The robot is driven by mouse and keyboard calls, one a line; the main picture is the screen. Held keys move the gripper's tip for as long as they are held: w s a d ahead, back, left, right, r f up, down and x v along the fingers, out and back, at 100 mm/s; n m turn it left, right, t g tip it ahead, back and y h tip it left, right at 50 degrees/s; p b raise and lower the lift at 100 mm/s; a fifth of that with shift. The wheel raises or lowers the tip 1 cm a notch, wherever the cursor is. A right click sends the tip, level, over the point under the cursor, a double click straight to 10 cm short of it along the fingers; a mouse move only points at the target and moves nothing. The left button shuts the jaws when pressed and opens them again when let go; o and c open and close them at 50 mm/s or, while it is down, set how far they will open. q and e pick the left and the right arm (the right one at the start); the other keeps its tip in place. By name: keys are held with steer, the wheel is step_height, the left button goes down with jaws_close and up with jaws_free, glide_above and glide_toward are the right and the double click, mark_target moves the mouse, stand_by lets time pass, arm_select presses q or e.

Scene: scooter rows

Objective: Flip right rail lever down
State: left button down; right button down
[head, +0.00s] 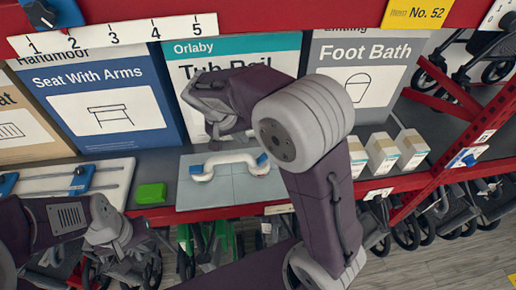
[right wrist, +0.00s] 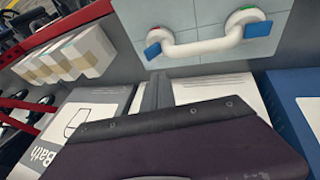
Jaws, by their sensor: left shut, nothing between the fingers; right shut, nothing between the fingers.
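A white tub rail (head: 232,160) with a suction cup at each end lies on a grey tiled panel (head: 225,190) on the shelf. Its right blue lever (head: 262,159) and left blue lever (head: 196,169) show at the ends. The right wrist view shows the rail (right wrist: 205,44) turned around: the right lever (right wrist: 152,51) is at left beside a red mark, the left lever (right wrist: 257,29) at right beside a green mark. My right gripper (head: 215,128) is shut and empty, behind the rail and apart from it. My left gripper (head: 150,243) is shut and empty at lower left, below the shelf edge.
Large boxes, including Orlaby (head: 185,65) and Foot Bath (head: 362,75), stand behind the panel. Small white boxes (head: 382,153) stand to the right. A green block (head: 151,194) lies left of the panel. A red shelf edge (head: 190,215) runs along the front.

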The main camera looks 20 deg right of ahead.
steer(key=p, duration=0.2)
glide_toward(263, 156)
steer(key=shift+w+a+f, duration=0.25)
steer(key=shift+w+f, duration=0.25)
steer(key=shift+f, duration=0.05)
steer(key=shift+w+a+f, duration=0.2)
steer(key=shift+w+f, duration=0.3)
steer(key=shift+f, duration=0.1)
steer(key=d+f, duration=0.1)
steer(key=d+f+p, duration=0.1)
steer(key=shift+s+d+f, duration=0.15)
steer(key=shift+d+f, duration=0.05)
steer(key=shift+f, duration=0.1)
steer(key=shift+s+d+f, duration=0.2)
steer(key=shift+d+f, duration=0.1)
steer(key=shift+w, duration=0.1)
steer(key=shift+d, duration=0.1)
